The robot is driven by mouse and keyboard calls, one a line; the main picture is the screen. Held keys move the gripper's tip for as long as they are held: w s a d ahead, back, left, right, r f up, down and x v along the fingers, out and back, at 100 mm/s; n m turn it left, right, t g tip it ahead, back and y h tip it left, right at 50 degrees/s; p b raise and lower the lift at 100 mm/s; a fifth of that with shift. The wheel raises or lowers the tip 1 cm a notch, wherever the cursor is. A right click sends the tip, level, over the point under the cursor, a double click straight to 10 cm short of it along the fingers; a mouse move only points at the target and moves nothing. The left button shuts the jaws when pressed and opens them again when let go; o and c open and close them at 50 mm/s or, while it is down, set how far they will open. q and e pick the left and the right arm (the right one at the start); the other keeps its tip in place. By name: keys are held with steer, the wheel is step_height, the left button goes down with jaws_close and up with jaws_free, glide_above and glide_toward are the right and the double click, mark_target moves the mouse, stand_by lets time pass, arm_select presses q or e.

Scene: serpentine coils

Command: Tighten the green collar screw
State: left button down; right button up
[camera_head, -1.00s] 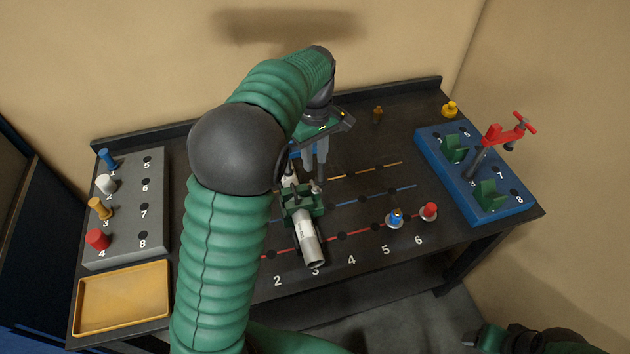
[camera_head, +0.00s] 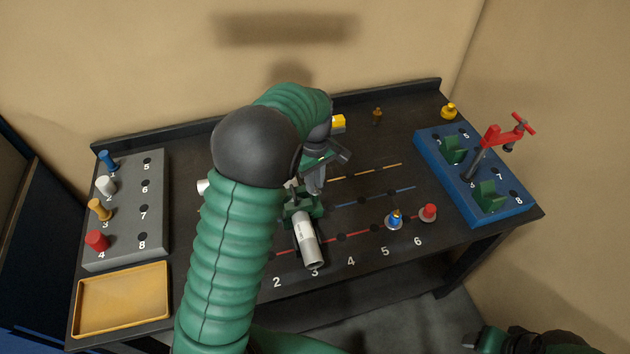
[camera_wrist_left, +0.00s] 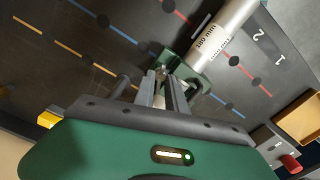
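A green collar (camera_head: 308,207) sits around a silver-white tube (camera_head: 308,243) that lies near slots 2 and 3 of the dark bench. Both also show in the wrist view, the collar (camera_wrist_left: 196,80) and the tube (camera_wrist_left: 222,35). My left gripper (camera_head: 314,188) points down at the collar from its far side. In the wrist view its two fingers (camera_wrist_left: 162,82) are close together at the collar, with a small metal part, perhaps the screw, between the tips; contact is unclear. My right arm shows only at the lower right, its fingers not distinguishable.
A grey rack (camera_head: 126,215) with coloured pegs and a yellow tray (camera_head: 122,298) are at left. A blue board (camera_head: 505,209) with green brackets and a red clamp (camera_head: 503,136) is at right.

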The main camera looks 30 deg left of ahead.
arm_select(q)
steer(key=shift+r+m+p, duration=0.2)
steer(key=shift+m+p, duration=0.2)
steer(key=shift+p, duration=0.05)
steer(key=shift+m+p, duration=0.35)
steer(key=shift+m, duration=0.55)
steer(key=shift+f, duration=0.2)
steer(key=c, duration=1.6)
jaws_free()
